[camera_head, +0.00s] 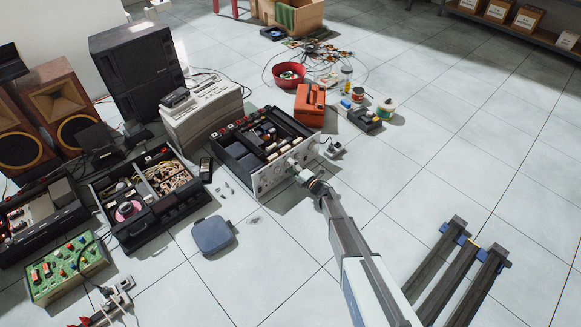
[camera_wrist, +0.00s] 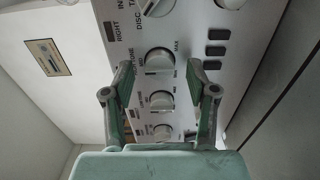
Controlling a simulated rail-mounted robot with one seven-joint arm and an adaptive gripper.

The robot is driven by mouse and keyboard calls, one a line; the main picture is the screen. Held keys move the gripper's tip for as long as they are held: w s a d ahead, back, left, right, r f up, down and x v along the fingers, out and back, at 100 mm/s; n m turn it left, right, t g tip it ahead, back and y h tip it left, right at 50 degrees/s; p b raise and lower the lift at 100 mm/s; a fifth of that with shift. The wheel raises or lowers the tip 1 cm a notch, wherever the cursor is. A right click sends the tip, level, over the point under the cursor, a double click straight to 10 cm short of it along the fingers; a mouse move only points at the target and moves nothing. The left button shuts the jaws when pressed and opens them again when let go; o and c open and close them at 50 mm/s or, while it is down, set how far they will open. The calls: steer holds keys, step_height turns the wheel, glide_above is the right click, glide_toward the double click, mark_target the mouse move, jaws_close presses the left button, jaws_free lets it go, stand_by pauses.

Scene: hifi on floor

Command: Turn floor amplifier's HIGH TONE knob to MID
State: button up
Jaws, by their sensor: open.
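The floor amplifier (camera_head: 262,178) lies open-topped on the tiled floor, its pale front panel facing my arm. In the wrist view the panel (camera_wrist: 240,22) carries a column of round silver knobs: an upper knob (camera_wrist: 158,61), a middle knob (camera_wrist: 160,100) and a lower knob (camera_wrist: 162,132). My gripper (camera_wrist: 160,70) is open, with a fingertip on each side of the upper knob; contact is unclear. In the head view my gripper (camera_head: 302,175) is at the panel, its fingers hard to make out.
A larger knob (camera_wrist: 160,5) and dark push buttons (camera_wrist: 215,50) are near the fingers. A blue-grey lidded box (camera_head: 212,236) and small loose parts lie left of my arm. An orange case (camera_head: 310,104) stands behind the amplifier.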

steer(key=v, duration=1.1)
steer(key=shift+s, duration=0.1)
